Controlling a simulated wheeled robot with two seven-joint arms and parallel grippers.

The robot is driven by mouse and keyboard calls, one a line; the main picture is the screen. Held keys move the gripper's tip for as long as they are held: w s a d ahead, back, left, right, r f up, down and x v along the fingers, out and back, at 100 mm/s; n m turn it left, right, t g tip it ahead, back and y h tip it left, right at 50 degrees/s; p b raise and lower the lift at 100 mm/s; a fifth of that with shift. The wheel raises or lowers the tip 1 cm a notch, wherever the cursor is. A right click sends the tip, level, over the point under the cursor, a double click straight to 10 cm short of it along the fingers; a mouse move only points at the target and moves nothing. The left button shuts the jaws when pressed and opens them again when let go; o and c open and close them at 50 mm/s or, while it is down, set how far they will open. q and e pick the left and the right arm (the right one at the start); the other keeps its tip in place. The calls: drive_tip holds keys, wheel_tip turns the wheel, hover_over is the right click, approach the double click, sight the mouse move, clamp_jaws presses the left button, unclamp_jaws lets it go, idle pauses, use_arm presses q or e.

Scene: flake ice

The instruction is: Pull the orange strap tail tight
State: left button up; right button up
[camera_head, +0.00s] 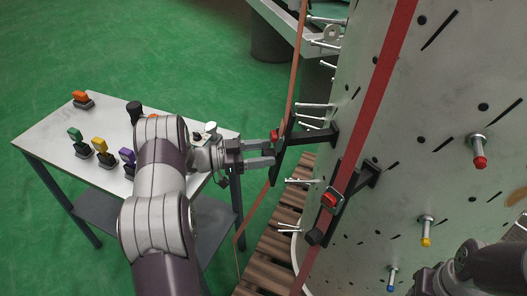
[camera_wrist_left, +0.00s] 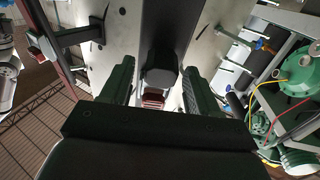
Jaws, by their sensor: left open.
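An orange-brown strap (camera_head: 296,62) runs down past the left edge of the pale drum to a black bracket with a red buckle part (camera_head: 274,135). A thinner orange-brown length (camera_head: 252,215) slants down to the left below the bracket. My left gripper (camera_head: 272,153) is open, its fingertips close beside the bracket. In the left wrist view, my open left gripper (camera_wrist_left: 159,85) has a black block (camera_wrist_left: 161,70) and a red part (camera_wrist_left: 153,98) showing between its fingers. I cannot tell whether the fingers touch anything. The strap tail is not clear in the wrist view.
A red strap (camera_head: 380,75) with another buckle (camera_head: 329,198) crosses the drum (camera_head: 425,150). Several bolts (camera_head: 479,150) stick out of it. A table (camera_head: 60,135) with coloured-handled items stands left. Slatted boards (camera_head: 272,250) lie below. Part of my right arm shows at lower right.

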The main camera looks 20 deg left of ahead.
use_arm(q)
drive_tip(key=shift+w+d, duration=0.1)
drive_tip(key=shift+d, duration=0.05)
clamp_jaws()
drive_tip(key=f, duration=0.1)
drive_tip(key=f+b, duration=0.1)
drive_tip(key=f, duration=0.1)
drive_tip(key=shift+s+a+f+b, duration=0.15)
drive_tip(key=shift+s+a+b, duration=0.1)
drive_tip(key=shift+b, duration=0.1)
unclamp_jaws()
